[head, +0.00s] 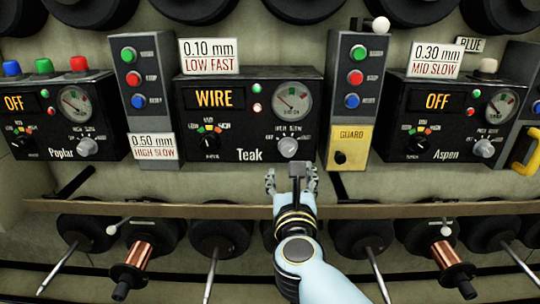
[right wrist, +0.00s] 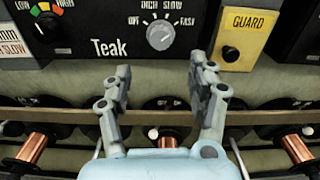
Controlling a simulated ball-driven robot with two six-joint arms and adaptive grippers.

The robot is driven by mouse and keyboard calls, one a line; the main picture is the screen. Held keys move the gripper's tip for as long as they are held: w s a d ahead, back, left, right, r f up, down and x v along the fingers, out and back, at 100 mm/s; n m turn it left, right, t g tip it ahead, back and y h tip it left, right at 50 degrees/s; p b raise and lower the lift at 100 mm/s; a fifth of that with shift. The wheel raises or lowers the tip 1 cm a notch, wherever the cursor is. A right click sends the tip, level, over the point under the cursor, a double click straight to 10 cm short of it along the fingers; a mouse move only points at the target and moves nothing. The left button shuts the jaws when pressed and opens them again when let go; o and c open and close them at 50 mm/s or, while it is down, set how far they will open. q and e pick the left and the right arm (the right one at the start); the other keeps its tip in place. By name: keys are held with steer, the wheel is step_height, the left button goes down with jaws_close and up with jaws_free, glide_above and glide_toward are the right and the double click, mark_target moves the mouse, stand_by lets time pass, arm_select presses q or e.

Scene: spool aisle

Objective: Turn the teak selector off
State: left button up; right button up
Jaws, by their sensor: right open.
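The Teak box (head: 247,150) is a black control panel in the middle of the head view. Its display (head: 214,98) reads WIRE in orange. The teak selector (head: 288,147) is a silver-grey round knob at its lower right. In the right wrist view the selector (right wrist: 160,35) sits below the marks OFF, INCH, SLOW and FAST; I cannot tell surely which one it points to. My right gripper (head: 290,178) is open and empty, just below the selector and apart from it. In the right wrist view its fingers (right wrist: 162,80) stand spread below the knob. My left gripper is out of view.
A yellow GUARD plate (head: 350,150) is right of the Teak box. The Poplar box (head: 95,120) at left and the Aspen box (head: 405,150) at right both read OFF. A rail (head: 420,211) crosses below, with copper spools (head: 133,265) under it.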

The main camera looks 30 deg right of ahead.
mark_target(288, 152)
steer(key=x, duration=0.9)
steer(key=shift+f, duration=0.1)
steer(key=shift+w+d, duration=0.35)
steer(key=shift+w, duration=0.15)
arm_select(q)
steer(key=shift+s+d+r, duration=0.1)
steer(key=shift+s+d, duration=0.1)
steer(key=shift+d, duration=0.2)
arm_select(e)
steer(key=c, duration=1.1)
